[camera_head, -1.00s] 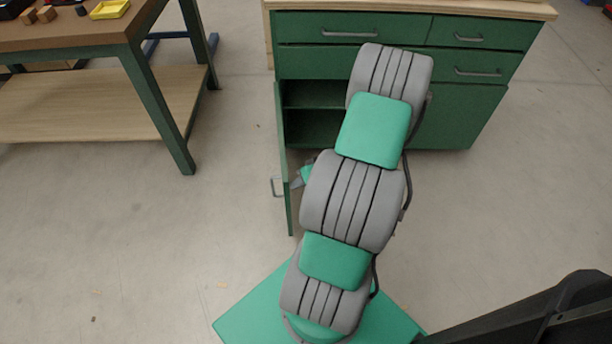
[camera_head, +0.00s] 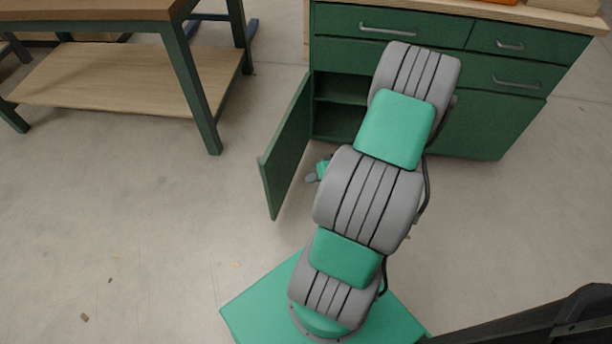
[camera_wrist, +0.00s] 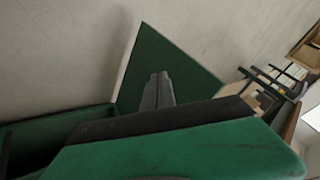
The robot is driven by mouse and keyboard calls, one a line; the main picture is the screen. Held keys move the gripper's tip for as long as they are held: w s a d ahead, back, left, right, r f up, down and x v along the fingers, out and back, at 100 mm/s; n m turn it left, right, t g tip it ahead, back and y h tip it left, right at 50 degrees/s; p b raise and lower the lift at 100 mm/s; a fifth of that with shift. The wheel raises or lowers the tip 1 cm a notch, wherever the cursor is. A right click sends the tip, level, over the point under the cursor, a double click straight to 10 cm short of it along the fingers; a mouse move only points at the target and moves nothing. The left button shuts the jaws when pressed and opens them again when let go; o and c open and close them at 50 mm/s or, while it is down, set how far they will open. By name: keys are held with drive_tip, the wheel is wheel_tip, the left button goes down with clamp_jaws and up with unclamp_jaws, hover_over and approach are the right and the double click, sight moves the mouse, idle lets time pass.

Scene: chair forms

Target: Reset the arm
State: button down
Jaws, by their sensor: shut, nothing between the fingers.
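My arm (camera_head: 372,200) reaches forward from its base toward an open green cabinet. My gripper (camera_wrist: 159,78) is shut and empty in the wrist view, its two fingers side by side. In the head view only a small part of my gripper (camera_head: 312,177) shows left of the arm; the rest is hidden behind it. The green cabinet door (camera_head: 285,155) stands swung out into the room, and the gripper is to its right, on the cabinet side. In the wrist view the door (camera_wrist: 180,62) lies beyond the fingertips; contact cannot be told.
The green cabinet (camera_head: 480,110) has a pale wooden top, drawers with metal handles and an open shelved compartment. A workbench (camera_head: 190,70) with a lower shelf stands at the left. Bare concrete floor (camera_head: 130,220) lies between the bench and my base.

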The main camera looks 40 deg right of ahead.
drive_tip(key=s+r+p, duration=0.3)
drive_tip(key=s+r, duration=0.3)
drive_tip(key=r, duration=0.2)
drive_tip(key=w+a+r+n+g+p, duration=0.15)
drive_tip(key=a+r+p, duration=0.25)
drive_tip(key=r, duration=0.4)
drive_tip(key=w+a+r+n+g+h+p, duration=0.1)
drive_tip(key=w+a+r+p, duration=0.2)
drive_tip(key=r, duration=0.4)
drive_tip(key=w+a+r+n+g+p, duration=0.1)
drive_tip(key=a+r+p, duration=0.35)
drive_tip(key=r, duration=0.35)
drive_tip(key=s+a+r+h+p, duration=0.1)
drive_tip(key=a+r+p, duration=0.3)
drive_tip(key=r, duration=0.6)
drive_tip(key=s+a+r+h+p, duration=0.1)
drive_tip(key=s+a+r+p, duration=0.1)
drive_tip(key=a+r+p, duration=0.3)
wheel_tip(320, 180, up, 5)
drive_tip(key=a+n, duration=0.1)
drive_tip(key=a, duration=0.2)
drive_tip(key=shift+r, duration=0.2)
drive_tip(key=shift+w, duration=0.1)
